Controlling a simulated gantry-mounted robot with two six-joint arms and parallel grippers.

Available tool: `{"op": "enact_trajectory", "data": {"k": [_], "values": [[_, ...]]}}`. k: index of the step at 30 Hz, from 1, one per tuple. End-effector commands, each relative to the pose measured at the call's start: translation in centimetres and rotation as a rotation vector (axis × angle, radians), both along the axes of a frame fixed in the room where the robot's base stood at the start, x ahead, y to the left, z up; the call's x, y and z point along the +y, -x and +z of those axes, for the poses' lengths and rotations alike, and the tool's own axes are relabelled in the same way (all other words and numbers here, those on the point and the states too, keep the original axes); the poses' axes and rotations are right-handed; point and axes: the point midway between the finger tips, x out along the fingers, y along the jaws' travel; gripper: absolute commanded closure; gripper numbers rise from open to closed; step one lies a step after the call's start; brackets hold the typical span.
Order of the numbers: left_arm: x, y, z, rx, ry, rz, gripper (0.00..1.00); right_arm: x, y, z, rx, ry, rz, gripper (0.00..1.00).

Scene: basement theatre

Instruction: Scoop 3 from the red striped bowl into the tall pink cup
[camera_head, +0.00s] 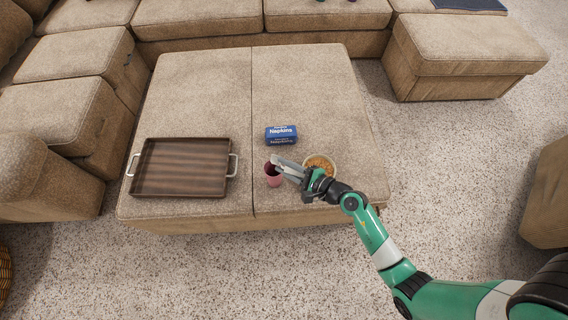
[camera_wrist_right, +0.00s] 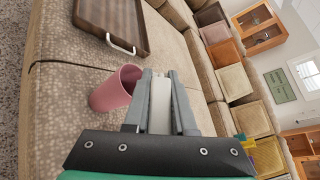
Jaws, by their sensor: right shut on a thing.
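The tall pink cup (camera_head: 272,181) stands on the front part of the ottoman, and its dark opening faces up. It also shows in the right wrist view (camera_wrist_right: 112,90), left of the fingers. The bowl (camera_head: 322,161) stands just right of it, filled with small orange-brown pieces; my gripper hides part of it, and its stripes are too small to tell. My right gripper (camera_head: 287,168) reaches in over the cup's right side. It is shut on a pale, narrow scoop (camera_wrist_right: 162,105), seen between the fingers; the scoop's far end is not clear. My left gripper is not in view.
A blue napkin pack (camera_head: 281,135) lies behind the cup and bowl. A dark wooden tray (camera_head: 183,166) with metal handles lies on the left half of the ottoman (camera_head: 205,75). The ottoman's back area is clear. Sofa sections surround it.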

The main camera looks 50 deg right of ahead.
Motion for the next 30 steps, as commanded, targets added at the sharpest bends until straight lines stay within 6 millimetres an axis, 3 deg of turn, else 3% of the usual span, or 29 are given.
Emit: {"op": "enact_trajectory", "data": {"k": [1, 6, 17, 24, 30], "values": [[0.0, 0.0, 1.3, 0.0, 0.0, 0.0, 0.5, -0.3, -0.2, 0.9, 0.019, -0.048, -0.003, 1.0], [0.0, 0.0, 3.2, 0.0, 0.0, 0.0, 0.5, -1.1, -0.5, 1.3, 0.104, -0.252, -0.004, 1.0], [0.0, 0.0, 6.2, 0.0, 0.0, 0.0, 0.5, -3.0, -1.2, 1.3, 0.317, -0.763, -0.004, 1.0], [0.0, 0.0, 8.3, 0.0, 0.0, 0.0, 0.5, -2.6, -1.1, 3.4, 0.311, -0.743, 0.001, 1.0], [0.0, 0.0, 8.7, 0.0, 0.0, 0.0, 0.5, -2.6, -1.1, 3.9, 0.31, -0.741, 0.001, 1.0]]}}
